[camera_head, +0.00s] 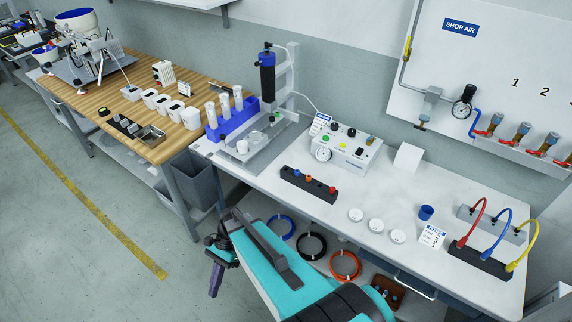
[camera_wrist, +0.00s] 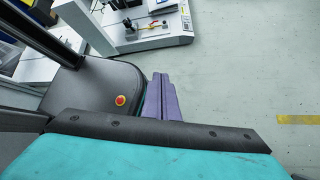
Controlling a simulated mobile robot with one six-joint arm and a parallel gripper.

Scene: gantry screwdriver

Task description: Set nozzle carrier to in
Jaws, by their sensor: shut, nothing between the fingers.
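A white upright gantry (camera_head: 291,80) stands at the back left of the white bench. It bears a dark vertical tool (camera_head: 267,80) with a blue cap. Below the tool is a light base plate (camera_head: 255,160) with small fittings on it. I cannot tell which part is the nozzle carrier or its position; the parts there are small. My gripper (camera_head: 216,281) hangs in front of the bench, low and well away from the gantry. Its purple fingers are together and empty; they also show in the wrist view (camera_wrist: 163,97), pointing away over the floor.
A blue rack (camera_head: 232,124) with white bottles stands left of the gantry. A control box (camera_head: 345,148) and a dark block with coloured knobs (camera_head: 309,185) lie to the right. White dishes (camera_head: 376,225) and a hose manifold (camera_head: 480,262) occupy the right end. Floor is clear at left.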

